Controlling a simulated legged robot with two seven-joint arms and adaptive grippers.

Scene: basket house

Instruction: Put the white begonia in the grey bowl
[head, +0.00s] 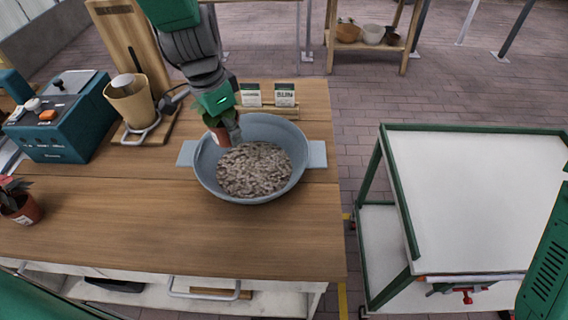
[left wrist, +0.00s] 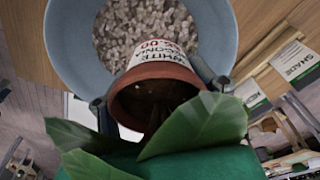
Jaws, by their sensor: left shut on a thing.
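The white begonia is a terracotta pot (head: 220,135) with broad green leaves (head: 209,109). Its white label, partly readable as "WHITE BEGONIA", shows in the left wrist view (left wrist: 160,52). My left gripper (head: 230,132) is shut on the pot, with a finger on each side of it in the left wrist view (left wrist: 158,95). The grey bowl (head: 205,178) stands on the wooden table and holds grey-brown pebbles (head: 255,170). The pot is held over the bowl's upper-left part, and the gap beneath it is hard to judge. My right gripper is not in view.
A wooden holder (head: 268,110) with two cards stands behind the bowl. Left are a tan cup (head: 131,103), a teal machine (head: 58,118) and another potted plant (head: 22,208). The table front (head: 180,235) is clear. A white-topped cart (head: 470,200) stands right, across a gap.

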